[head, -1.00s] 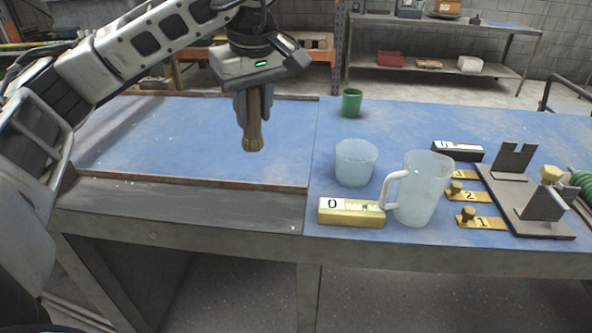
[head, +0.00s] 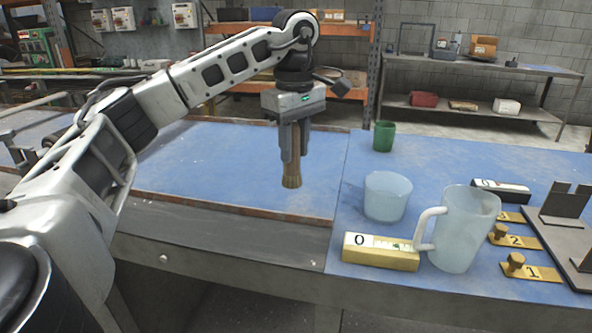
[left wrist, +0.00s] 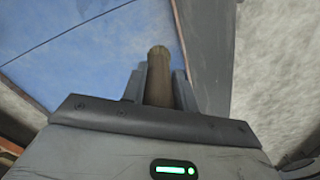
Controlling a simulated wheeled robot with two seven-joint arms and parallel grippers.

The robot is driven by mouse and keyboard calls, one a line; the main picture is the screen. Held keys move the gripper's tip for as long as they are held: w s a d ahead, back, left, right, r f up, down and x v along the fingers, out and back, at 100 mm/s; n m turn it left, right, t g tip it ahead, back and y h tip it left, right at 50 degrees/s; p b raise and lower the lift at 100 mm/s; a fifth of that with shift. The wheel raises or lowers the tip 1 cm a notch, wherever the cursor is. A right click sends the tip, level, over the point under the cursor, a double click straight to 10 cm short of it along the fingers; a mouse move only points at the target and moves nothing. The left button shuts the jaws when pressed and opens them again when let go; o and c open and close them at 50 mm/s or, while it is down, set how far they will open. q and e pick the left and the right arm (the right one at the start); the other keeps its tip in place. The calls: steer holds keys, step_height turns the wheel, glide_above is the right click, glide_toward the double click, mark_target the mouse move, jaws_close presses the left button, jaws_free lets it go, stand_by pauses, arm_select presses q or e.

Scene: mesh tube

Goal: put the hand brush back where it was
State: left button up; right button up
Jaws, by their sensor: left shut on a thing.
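The hand brush (head: 292,178) hangs upright with its tan bristle end down, over or at the blue table surface left of the seam. Whether it touches the surface I cannot tell. My left gripper (head: 295,152) is shut on its upper part, and the fingers hide much of the handle. In the left wrist view the brush (left wrist: 158,72) sticks out between the two fingers of the left gripper (left wrist: 159,88), with blue table beyond it. My right gripper is not in view.
Right of the brush stand a clear tumbler (head: 387,196), a clear jug (head: 464,230), a green cup (head: 384,136) and a yellow block marked 0 (head: 380,252). Numbered brass plates (head: 527,271) and a grey stand (head: 562,215) are farther right. The left blue surface (head: 215,165) is clear.

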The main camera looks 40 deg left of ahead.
mark_target(296, 165)
arm_select(q)
steer(key=shift+w+a+f, duration=0.25)
steer(key=shift+w+f, duration=0.15)
steer(key=shift+f, duration=0.1)
steer(key=shift+w+a+f, duration=0.2)
steer(key=shift+w+f, duration=0.15)
steer(key=shift+f, duration=0.1)
steer(key=f, duration=0.3)
steer(key=shift+w+a+f, duration=0.15)
steer(key=shift+a, duration=0.05)
steer(key=shift+f, duration=0.1)
steer(key=shift+f, duration=0.2)
steer(key=o, duration=1)
steer(key=shift+c, duration=0.2)
